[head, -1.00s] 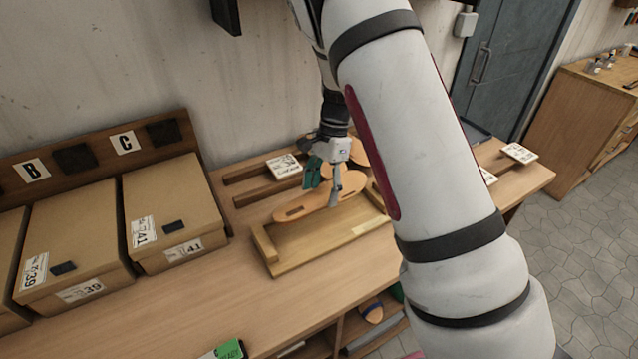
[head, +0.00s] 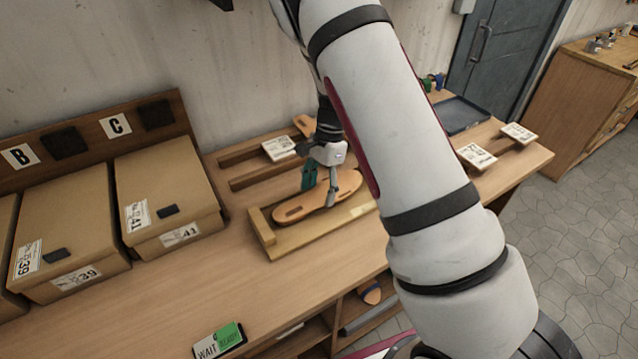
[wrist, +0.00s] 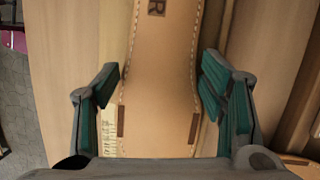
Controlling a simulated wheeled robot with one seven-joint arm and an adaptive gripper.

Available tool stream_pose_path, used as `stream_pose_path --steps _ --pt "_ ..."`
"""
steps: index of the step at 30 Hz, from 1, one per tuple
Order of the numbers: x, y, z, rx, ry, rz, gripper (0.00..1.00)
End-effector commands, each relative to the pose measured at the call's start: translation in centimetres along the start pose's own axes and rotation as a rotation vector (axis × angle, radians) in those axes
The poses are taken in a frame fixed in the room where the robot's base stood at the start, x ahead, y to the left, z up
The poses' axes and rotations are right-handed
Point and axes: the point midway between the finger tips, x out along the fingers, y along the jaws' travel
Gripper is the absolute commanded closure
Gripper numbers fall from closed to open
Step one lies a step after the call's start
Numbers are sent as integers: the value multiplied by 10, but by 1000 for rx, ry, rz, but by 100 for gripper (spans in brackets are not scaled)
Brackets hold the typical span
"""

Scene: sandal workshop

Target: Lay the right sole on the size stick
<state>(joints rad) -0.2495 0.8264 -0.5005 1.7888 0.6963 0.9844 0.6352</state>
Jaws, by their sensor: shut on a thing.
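The right sole (head: 292,210) is a tan leather sole with stitched edges. In the wrist view the sole (wrist: 160,75) shows a dark R mark near the top. The size stick (head: 262,228) is a pale wooden board with a raised block at its left end. The sole lies lengthwise along it, its left tip near the block. I cannot tell whether it rests on the board or hovers just above. My gripper (head: 320,192), with green pads, is shut on the sole's middle, a finger on each side. The arm hides the board's right end.
Cardboard boxes (head: 165,190) stand at the left on the bench. Wooden rails with a label card (head: 279,147) lie behind the board. More cards (head: 476,156) and a dark tray (head: 460,114) are at the right. A WAIT/READY sign (head: 218,342) lies in front. The front-left bench is clear.

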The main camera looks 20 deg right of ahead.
Motion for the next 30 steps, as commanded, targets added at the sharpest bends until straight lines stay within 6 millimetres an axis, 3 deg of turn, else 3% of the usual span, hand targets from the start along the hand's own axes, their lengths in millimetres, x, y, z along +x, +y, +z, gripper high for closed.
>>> stream_pose_path --steps 6,7,10,30 --pt "0 0 0 0 0 0 66" --pt "0 0 0 0 0 0 33" --pt "0 0 0 0 0 0 12" --pt "-2 11 -9 0 0 0 12"
